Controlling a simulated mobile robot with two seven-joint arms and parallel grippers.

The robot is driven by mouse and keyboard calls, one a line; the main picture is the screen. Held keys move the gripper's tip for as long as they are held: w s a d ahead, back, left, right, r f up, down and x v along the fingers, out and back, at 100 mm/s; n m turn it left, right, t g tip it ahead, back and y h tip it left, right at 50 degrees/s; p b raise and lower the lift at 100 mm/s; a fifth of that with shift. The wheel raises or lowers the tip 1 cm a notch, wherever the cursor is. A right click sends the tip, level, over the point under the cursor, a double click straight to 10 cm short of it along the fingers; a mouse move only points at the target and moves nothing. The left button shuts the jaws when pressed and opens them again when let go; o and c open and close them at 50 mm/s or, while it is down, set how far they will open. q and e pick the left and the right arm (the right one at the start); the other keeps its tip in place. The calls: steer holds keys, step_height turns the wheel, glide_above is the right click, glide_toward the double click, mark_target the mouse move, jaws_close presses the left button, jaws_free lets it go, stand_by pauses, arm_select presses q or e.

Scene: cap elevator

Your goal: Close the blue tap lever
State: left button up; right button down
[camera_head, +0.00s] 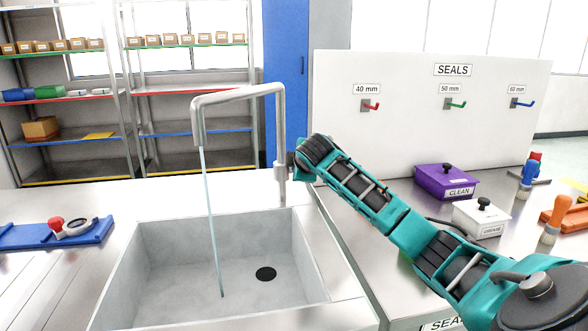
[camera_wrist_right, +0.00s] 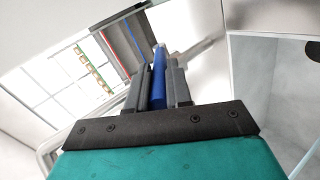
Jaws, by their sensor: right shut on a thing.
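The tap (camera_head: 281,130) is a grey metal pipe with a bent spout over the sink (camera_head: 180,262), in the head view. A thin stream of water (camera_head: 209,215) runs from the spout into the basin. My right gripper (camera_head: 292,163) reaches the tap's upright from the right, and its arm hides most of the lever there. In the right wrist view, the blue tap lever (camera_wrist_right: 158,80) lies between the two dark fingers of my right gripper (camera_wrist_right: 160,82), which is shut on it. My left gripper is out of view.
A white SEALS board (camera_head: 430,110) with coloured hooks stands behind the right counter. A purple CLEAN box (camera_head: 447,182) and a white GREASE box (camera_head: 481,217) sit near my right arm. A blue tray (camera_head: 55,234) lies left of the sink. Shelves stand behind.

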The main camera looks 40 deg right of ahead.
arm_select(q)
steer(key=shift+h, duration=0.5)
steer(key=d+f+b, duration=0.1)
steer(key=b, duration=0.1)
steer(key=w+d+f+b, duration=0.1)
steer(key=b, duration=0.1)
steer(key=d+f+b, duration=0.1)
steer(key=b, duration=0.2)
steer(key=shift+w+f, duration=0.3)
arm_select(e)
steer(key=f+t, duration=0.1)
steer(key=f+t+h, duration=0.1)
steer(key=s+f+t+h, duration=0.1)
steer(key=shift+a+f+t, duration=0.35)
steer(key=shift+f+t, duration=0.05)
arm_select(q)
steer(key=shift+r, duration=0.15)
arm_select(e)
steer(key=c, duration=1.3)
jaws_free()
steer(key=shift+r, duration=0.1)
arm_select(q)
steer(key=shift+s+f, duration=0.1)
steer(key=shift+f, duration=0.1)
arm_select(e)
steer(key=shift+o, duration=1.3)
